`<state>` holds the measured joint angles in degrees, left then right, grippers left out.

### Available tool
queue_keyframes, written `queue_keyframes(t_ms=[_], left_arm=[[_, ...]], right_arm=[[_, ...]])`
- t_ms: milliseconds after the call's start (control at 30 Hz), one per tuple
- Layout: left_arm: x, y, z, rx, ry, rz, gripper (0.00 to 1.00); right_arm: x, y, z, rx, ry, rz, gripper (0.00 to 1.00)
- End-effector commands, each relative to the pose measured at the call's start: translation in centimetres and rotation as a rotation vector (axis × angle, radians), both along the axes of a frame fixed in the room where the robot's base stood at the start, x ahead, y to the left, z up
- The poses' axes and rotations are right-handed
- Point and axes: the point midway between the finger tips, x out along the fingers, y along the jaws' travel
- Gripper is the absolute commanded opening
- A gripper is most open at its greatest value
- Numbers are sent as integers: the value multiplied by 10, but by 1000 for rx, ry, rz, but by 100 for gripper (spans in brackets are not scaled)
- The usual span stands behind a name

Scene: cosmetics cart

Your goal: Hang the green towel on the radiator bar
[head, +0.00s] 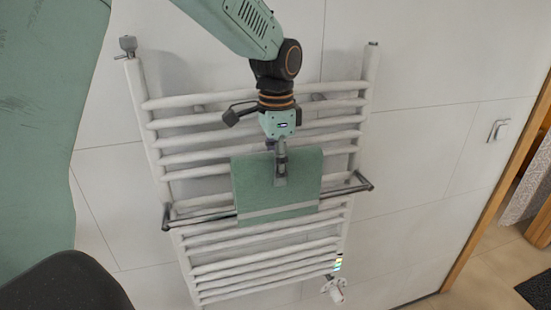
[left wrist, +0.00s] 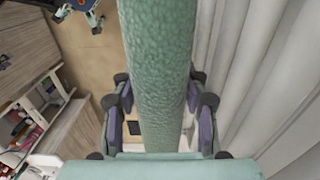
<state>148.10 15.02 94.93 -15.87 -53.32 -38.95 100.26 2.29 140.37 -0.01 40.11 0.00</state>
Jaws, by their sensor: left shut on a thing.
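The green towel (head: 250,180) is in front of the white radiator in the head view. My left gripper (head: 281,180) is shut on its upper part. The towel's lower part overlaps the chrome bar (head: 345,190), which shows on both sides of it. A pale stripe crosses the towel near its lower edge. I cannot tell whether the towel passes over the bar or only in front of it. In the left wrist view the towel (left wrist: 155,70) runs as a thick fold between the fingers of my left gripper (left wrist: 158,125). My right gripper is not in view.
The white radiator (head: 150,130) has several rungs above and below the bar, against a tiled wall. A valve (head: 334,290) is at its lower right. A wooden door frame (head: 480,230) and a wall hook (head: 498,130) are to the right.

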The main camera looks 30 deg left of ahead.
Motion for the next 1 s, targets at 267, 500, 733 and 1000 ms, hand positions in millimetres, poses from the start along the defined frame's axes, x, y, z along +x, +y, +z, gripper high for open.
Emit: queue_keyframes(t_ms=[267,500,733,1000], left_arm=[[0,0,-26,-1,1,0,8],[0,0,-46,-1,1,0,8],[0,0,-66,-1,2,0,8],[-1,0,-89,-1,2,0,8]], right_arm=[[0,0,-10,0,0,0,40],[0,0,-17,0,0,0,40],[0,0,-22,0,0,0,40],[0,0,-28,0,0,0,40]])
